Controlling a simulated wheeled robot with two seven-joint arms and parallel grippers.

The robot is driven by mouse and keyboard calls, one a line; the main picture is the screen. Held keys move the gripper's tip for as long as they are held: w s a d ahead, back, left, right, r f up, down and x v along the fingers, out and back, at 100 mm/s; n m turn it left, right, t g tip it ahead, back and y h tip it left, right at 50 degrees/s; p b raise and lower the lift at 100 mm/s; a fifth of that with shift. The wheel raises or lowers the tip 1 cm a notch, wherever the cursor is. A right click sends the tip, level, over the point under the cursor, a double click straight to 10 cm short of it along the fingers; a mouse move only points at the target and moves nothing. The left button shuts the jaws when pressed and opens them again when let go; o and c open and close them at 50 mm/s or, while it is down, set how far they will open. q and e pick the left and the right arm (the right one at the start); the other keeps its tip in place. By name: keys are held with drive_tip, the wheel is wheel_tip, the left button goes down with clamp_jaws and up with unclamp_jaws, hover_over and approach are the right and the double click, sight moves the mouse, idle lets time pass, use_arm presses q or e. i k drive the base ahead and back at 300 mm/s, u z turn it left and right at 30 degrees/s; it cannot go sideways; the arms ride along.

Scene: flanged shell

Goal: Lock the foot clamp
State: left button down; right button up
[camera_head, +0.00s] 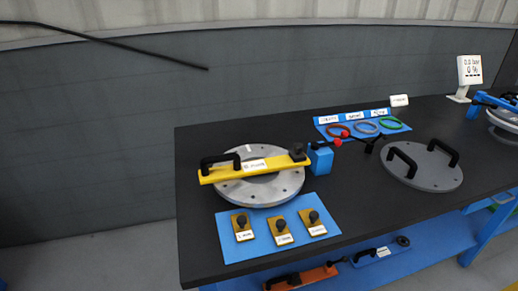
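A blue block (320,160) stands on the black table against the right side of a round silver flange (290,185). A black lever (353,139) with red knobs reaches right from its top; this looks like the foot clamp. I cannot tell whether it is locked. A yellow bar (225,174) with a black handle and a white label lies across the flange. Its right end, with a black knob (297,151), is close to the blue block. Neither of my grippers is in view.
A blue mat (232,247) with several labelled brass pieces lies in front. A grey lid (423,176) with two black handles lies right. Coloured rings (366,127) lie on a blue board behind. A display (469,71) stands at the back right. The table's left end is clear.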

sight(337, 141)
drive_tip(key=u, duration=1.45)
drive_tip(key=k, duration=1.25)
drive_tip(key=z, duration=1.45)
drive_tip(key=i, duration=0.5)
